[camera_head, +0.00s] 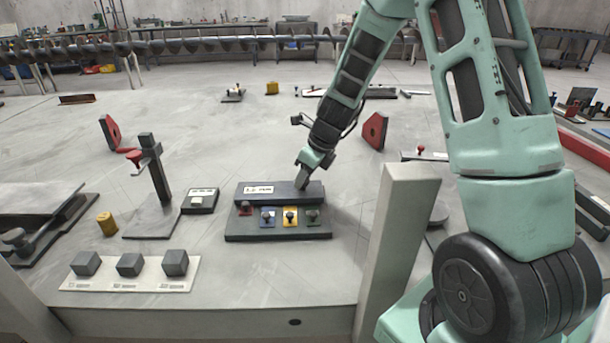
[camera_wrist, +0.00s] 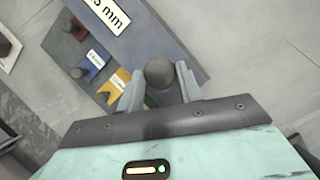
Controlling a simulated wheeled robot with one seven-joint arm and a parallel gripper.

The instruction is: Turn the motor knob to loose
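A dark control panel (camera_head: 250,235) lies on the bench at front centre. It has a raised block with a white label and a row of small dark knobs on red, blue (camera_head: 268,217), yellow (camera_head: 290,217) and green (camera_head: 314,216) patches. I cannot read which is the motor knob. My gripper (camera_head: 303,183) points down over the panel's right end. In the wrist view its two fingers (camera_wrist: 160,88) are apart, with a dark round knob (camera_wrist: 160,71) showing between them near the green patch. I cannot tell whether the fingers touch it.
A white plate with three grey cubes (camera_head: 130,264) lies front left. A post stand (camera_head: 154,170) and a small dark box (camera_head: 200,200) stand left of the panel. A pale upright post (camera_head: 392,240) rises to its right. Bench behind the panel is mostly clear.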

